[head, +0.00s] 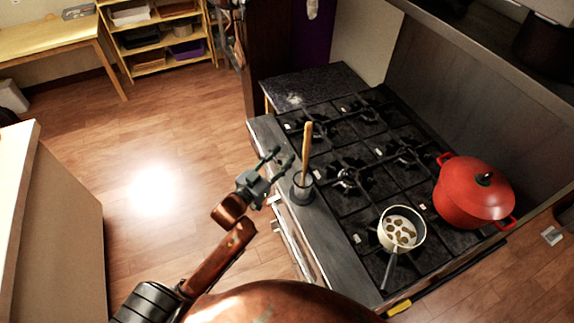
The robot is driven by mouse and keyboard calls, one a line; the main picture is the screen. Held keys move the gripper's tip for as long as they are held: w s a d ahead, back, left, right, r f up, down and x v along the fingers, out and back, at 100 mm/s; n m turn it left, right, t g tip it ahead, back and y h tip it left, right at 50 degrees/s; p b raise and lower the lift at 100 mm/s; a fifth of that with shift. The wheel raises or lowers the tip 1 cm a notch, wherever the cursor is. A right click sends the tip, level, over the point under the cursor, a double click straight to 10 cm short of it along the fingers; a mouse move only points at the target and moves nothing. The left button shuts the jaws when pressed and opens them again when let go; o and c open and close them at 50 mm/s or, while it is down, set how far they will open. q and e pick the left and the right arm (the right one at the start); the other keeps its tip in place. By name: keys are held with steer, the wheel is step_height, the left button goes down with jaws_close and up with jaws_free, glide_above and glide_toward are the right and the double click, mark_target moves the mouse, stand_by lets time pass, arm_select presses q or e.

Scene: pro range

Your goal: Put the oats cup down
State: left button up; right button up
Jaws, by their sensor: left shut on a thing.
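A small dark grey cup (302,191), which I take for the oats cup, is at the stove's front ledge. A long wooden stick or handle (307,146) rises from it. The cup looks upright; I cannot tell whether its base touches the ledge, and its contents are too small to make out. My left gripper (283,180) comes from the left and is shut on the cup, its fingers at the cup's left side. My right gripper is not in view.
The black stove (345,178) has several burners. A white saucepan (401,226) with brown pieces inside has its handle toward the front ledge. A red lidded pot (472,192) stands at the right. The wooden floor at left is clear.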

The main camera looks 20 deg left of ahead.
mark_target(281, 154)
arm_select(q)
steer(key=w, duration=0.1)
steer(key=w+f, duration=0.1)
steer(key=w+a, duration=0.1)
steer(key=w, duration=0.1)
steer(key=shift+f, duration=0.35)
steer(key=w+f, duration=0.2)
steer(key=w+a+f+b, duration=0.1)
steer(key=w+f, duration=0.1)
steer(key=f, duration=0.1)
steer(key=shift+w+a+f, duration=0.1)
steer(key=shift+w+f, duration=0.05)
steer(key=shift+f, duration=0.1)
steer(key=shift+w+f, duration=0.1)
steer(key=shift+f, duration=1.6)
steer(key=shift+f, duration=0.1)
steer(key=o, duration=1.2)
steer(key=v, duration=1.2)
